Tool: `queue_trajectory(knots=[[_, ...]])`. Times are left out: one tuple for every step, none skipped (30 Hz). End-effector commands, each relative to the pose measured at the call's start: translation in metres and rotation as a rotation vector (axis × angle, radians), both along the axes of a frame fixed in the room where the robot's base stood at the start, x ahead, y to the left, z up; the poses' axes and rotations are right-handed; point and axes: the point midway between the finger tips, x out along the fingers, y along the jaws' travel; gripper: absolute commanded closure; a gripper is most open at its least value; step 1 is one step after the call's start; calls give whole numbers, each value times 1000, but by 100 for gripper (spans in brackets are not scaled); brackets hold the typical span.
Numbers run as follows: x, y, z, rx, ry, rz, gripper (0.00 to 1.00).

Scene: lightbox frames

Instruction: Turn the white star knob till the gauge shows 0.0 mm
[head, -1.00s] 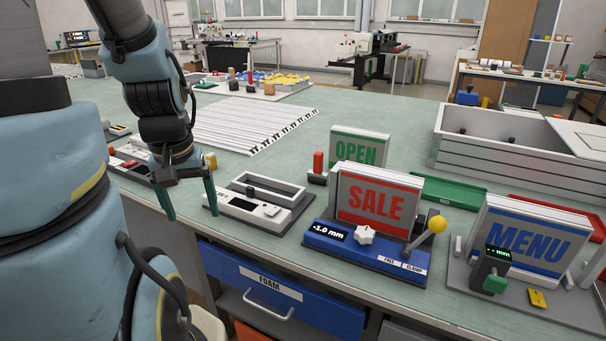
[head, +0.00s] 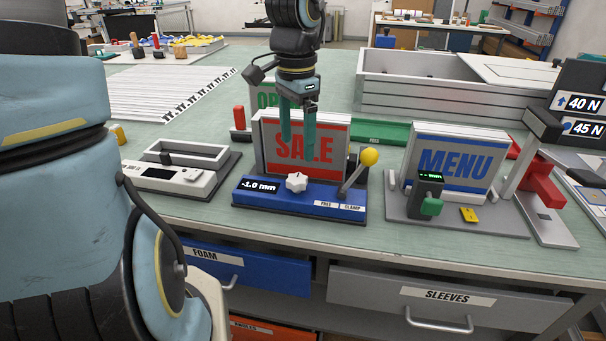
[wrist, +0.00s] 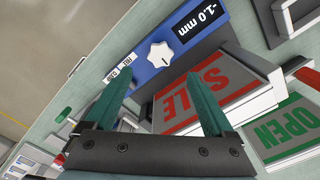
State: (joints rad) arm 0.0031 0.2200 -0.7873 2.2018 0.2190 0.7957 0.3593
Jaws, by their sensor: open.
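The white star knob (head: 296,182) stands on the front of a blue fixture (head: 272,199). The gauge (head: 259,186) left of the knob reads -1.0 mm. A red-and-grey SALE sign (head: 335,160) stands upright in the fixture behind the knob. My gripper (head: 298,142) hangs in front of the sign, fingers pointing down, above the knob and apart from it. Its green fingers are open and empty. In the wrist view the knob (wrist: 159,54) lies beyond the gap between the fingertips (wrist: 157,80), and the gauge (wrist: 195,20) also reads -1.0 mm.
A lever with a yellow ball (head: 369,157) rises at the fixture's right end, beside the FREE and CLAMP labels. A MENU sign (head: 455,165) on a grey fixture stands to the right. A grey and white device (head: 180,172) sits to the left. The OPEN sign (head: 267,94) is behind.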

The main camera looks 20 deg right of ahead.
Motion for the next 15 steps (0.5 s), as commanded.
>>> queue_trajectory(knots=[[-1,0,-11,1,5,-3,12],[-1,0,-17,1,7,-2,12],[-1,0,-25,2,6,-2,12],[-2,0,-31,1,7,-2,12],[-2,0,-37,0,6,-3,12],[-1,0,-44,1,5,-2,12],[-1,0,-50,2,6,-2,12],[-1,0,-55,1,5,0,12],[-2,0,-61,2,6,-1,12],[-2,0,-65,1,5,0,12],[-1,0,-69,0,3,-2,12],[-1,0,-73,0,3,0,12],[-1,0,-76,1,2,1,12],[-1,0,-78,0,2,0,12],[-1,0,-81,0,2,1,12]])
